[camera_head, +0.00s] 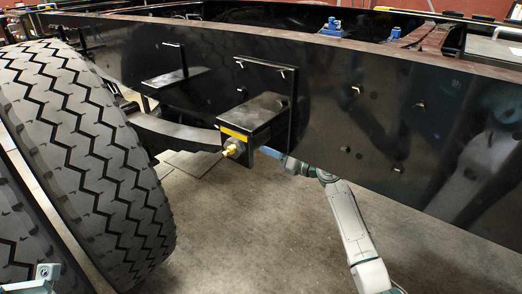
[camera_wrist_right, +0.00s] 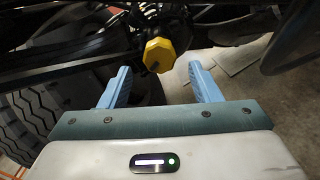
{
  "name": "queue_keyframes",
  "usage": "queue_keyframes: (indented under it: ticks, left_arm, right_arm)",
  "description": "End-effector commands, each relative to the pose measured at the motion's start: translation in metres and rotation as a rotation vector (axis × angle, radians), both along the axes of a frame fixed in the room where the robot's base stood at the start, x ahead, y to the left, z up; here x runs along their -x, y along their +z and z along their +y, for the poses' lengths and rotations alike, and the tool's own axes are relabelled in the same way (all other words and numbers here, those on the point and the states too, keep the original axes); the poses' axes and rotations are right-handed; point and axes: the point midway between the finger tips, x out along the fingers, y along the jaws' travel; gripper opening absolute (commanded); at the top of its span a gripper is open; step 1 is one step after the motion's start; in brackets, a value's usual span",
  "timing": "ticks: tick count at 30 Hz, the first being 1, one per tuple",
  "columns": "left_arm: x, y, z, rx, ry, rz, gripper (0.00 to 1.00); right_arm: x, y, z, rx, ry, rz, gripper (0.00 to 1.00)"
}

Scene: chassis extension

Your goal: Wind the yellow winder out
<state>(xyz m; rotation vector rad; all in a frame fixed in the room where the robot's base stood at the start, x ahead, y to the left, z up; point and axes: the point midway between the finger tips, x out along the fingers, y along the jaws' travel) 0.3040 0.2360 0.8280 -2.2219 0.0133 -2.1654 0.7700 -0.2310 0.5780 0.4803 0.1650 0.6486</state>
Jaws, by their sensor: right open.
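The yellow winder (camera_head: 232,150) is a small brass-yellow fitting on the end of a black bracket that stands out from the black chassis beam. In the right wrist view it is a faceted yellow knob (camera_wrist_right: 158,54), slightly above and between the fingertips. My right gripper (camera_head: 271,153) comes up from below right and is partly hidden by the bracket. In the wrist view its two blue fingers (camera_wrist_right: 158,78) are apart and nothing is held between them. The knob appears beyond the fingertips; whether they touch it I cannot tell.
A large tyre (camera_head: 90,150) stands to the left of the bracket. The long black chassis beam (camera_head: 360,120) crosses the view above my right arm. A curved black bar (camera_head: 180,132) meets the bracket from the left. The concrete floor (camera_head: 250,230) below is open.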

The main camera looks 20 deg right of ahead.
Motion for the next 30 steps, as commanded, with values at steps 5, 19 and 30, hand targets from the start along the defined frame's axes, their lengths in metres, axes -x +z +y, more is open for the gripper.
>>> queue_keyframes:
  ticks: [5, 19, 30]
  left_arm:
    - [0.001, -0.009, 0.000, 0.013, 0.009, -0.016, 0.00]
    - [0.004, -0.007, 0.001, 0.030, 0.016, -0.033, 0.00]
    - [0.002, -0.010, 0.000, 0.025, 0.015, -0.024, 0.00]
  right_arm:
    - [-0.025, -0.002, 0.020, -0.001, 0.001, -0.001, 0.57]
    - [-0.042, 0.000, 0.033, 0.002, 0.000, -0.001, 0.57]
    - [-0.042, 0.000, 0.033, 0.002, 0.000, -0.002, 0.12]
